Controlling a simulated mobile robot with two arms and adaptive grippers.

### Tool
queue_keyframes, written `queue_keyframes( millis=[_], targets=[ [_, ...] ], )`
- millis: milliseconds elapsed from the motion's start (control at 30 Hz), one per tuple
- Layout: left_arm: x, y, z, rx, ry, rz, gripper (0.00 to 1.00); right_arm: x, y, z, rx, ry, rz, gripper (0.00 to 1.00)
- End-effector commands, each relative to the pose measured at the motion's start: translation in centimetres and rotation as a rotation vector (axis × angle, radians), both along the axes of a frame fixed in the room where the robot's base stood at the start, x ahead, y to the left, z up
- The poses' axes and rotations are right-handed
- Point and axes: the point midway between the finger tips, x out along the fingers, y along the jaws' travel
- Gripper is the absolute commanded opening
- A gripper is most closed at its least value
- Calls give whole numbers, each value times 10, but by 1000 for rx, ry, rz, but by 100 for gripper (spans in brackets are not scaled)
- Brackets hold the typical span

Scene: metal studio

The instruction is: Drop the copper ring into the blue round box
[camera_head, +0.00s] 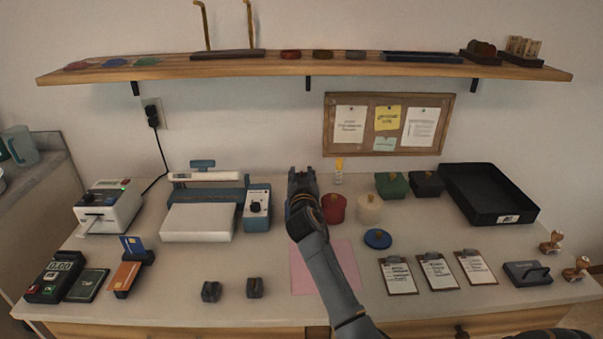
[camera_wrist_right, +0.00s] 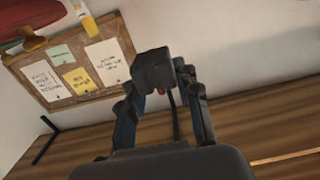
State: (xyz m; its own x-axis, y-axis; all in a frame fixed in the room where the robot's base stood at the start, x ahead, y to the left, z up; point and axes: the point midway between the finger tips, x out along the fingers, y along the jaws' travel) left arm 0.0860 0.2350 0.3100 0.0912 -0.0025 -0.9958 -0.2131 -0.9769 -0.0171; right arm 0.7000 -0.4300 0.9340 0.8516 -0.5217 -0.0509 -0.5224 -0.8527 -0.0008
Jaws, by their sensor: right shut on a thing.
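My right gripper (camera_head: 303,180) is raised over the worktop, left of the red round box. In the right wrist view its fingers (camera_wrist_right: 170,72) are closed, with a small reddish-copper bit (camera_wrist_right: 161,90) showing between them. This fits the copper ring, but the fingers hide most of it. A low blue round piece with a knob (camera_head: 378,238) lies on the worktop, right of my right forearm; it looks like a lid or a shallow lidded box. No other blue round box shows clearly. My left gripper is not in view.
A red round box (camera_head: 333,209), a cream round box (camera_head: 369,209), a green box (camera_head: 391,186) and a black tray (camera_head: 490,200) stand right of the gripper. A blue-grey device (camera_head: 257,210) stands left. A pink sheet (camera_head: 303,275) lies under my forearm. A shelf (camera_head: 340,68) hangs above.

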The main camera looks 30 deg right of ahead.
Motion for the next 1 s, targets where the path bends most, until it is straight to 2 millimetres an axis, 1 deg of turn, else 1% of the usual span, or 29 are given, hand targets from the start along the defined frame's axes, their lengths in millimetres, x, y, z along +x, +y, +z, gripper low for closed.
queue_keyframes(
  millis=[33, 100, 200, 433, 467, 500, 567, 867, 1000],
  targets=[
    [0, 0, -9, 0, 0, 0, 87, 0, 0, -10, -3, 1, 0, 12],
    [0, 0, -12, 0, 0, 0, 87, 0, 0, -14, -2, 0, 1, 12],
    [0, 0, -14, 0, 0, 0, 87, 0, 0, -17, -1, 0, 1, 12],
    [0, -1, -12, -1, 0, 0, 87, 0, 0, -16, -1, 0, 1, 12],
    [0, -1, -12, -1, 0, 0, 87, 0, 0, -16, -1, 1, 0, 38],
    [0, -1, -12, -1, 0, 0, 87, 0, 0, -16, 0, 0, 0, 46],
    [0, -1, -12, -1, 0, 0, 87, 0, 0, -16, 0, 0, 0, 59],
    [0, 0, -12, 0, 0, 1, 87, 0, 1, -16, 0, 0, 0, 59],
    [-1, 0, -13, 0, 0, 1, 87, -8, 6, -17, 1, 1, 1, 59]
  ],
)
